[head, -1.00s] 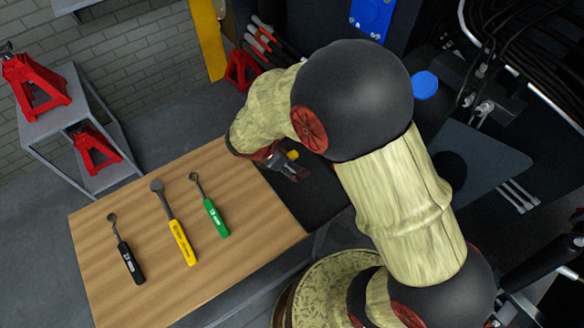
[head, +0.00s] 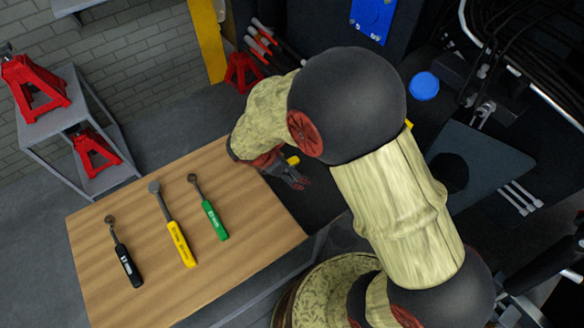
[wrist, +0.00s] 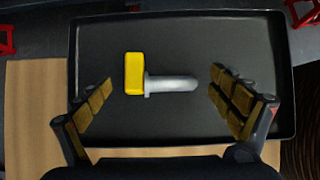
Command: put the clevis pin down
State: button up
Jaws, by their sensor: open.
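The clevis pin (wrist: 172,84), with a yellow block-shaped head and a grey shank, lies in a dark tray (wrist: 200,28) in the wrist view. Its shank points right, between the two spread fingers. My gripper (wrist: 160,100) is open, with clear gaps between each finger and the pin. In the head view my gripper (head: 292,180) is over the dark tray (head: 325,200) beside the wooden board, and a bit of the pin's yellow head (head: 293,161) shows next to it. My arm hides much of the tray there.
The wooden board (head: 150,275) holds a black-handled (head: 127,267), a yellow-handled (head: 180,245) and a green-handled tool (head: 213,220). A grey shelf (head: 55,125) with red jack stands is at the left. The dark machine with a blue cap (head: 424,86) is at the right.

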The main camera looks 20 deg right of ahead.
jog(key=p+v, duration=0.5)
jog(key=v, duration=0.7)
jog(key=s+d+r+m+t+y, duration=0.1)
jog(key=s+d+r+m+y, duration=0.2)
jog(key=s+r+m, duration=0.5)
jog(key=s+d+r+m+t+y, duration=0.2)
jog(key=s+d+r+m, duration=0.3)
jog(key=r+m, duration=0.8)
jog(key=shift+s+d+r+m+t+y, duration=0.35)
jog(key=shift+s+r, duration=0.5)
jog(key=shift+s, duration=0.8)
jog(key=shift+a, duration=0.1)
jog(key=shift+c, duration=0.3)
